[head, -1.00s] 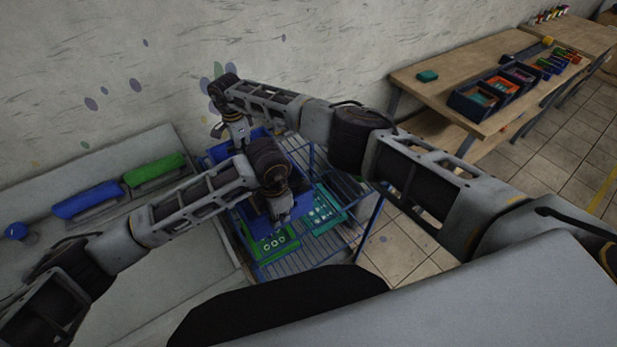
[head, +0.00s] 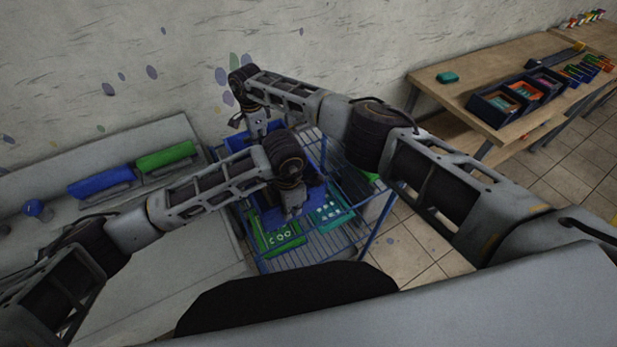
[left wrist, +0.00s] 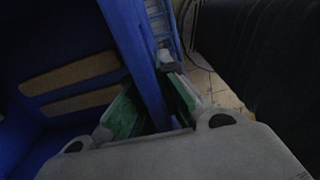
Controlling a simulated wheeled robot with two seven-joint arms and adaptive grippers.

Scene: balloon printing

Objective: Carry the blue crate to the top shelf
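The blue crate (head: 271,214) is over the blue wire rack, largely covered by my arms in the head view. My left gripper (head: 293,213) is at its near side. In the left wrist view, the crate wall (left wrist: 132,42) runs between the two fingers of my left gripper (left wrist: 150,88), which are closed on it. Tan slots show on the crate's inner side. My right gripper (head: 258,136) is at the crate's far side; its fingertips are too small to make out. I cannot tell how high the crate is above the rack.
The rack's wire shelf (head: 318,251) holds a green tray (head: 280,240) and a teal tray (head: 333,212). A grey bench with a blue roll (head: 101,182) and a green roll (head: 166,158) stands left. A wooden table (head: 440,93) with dark bins stands right. Tiled floor is open between.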

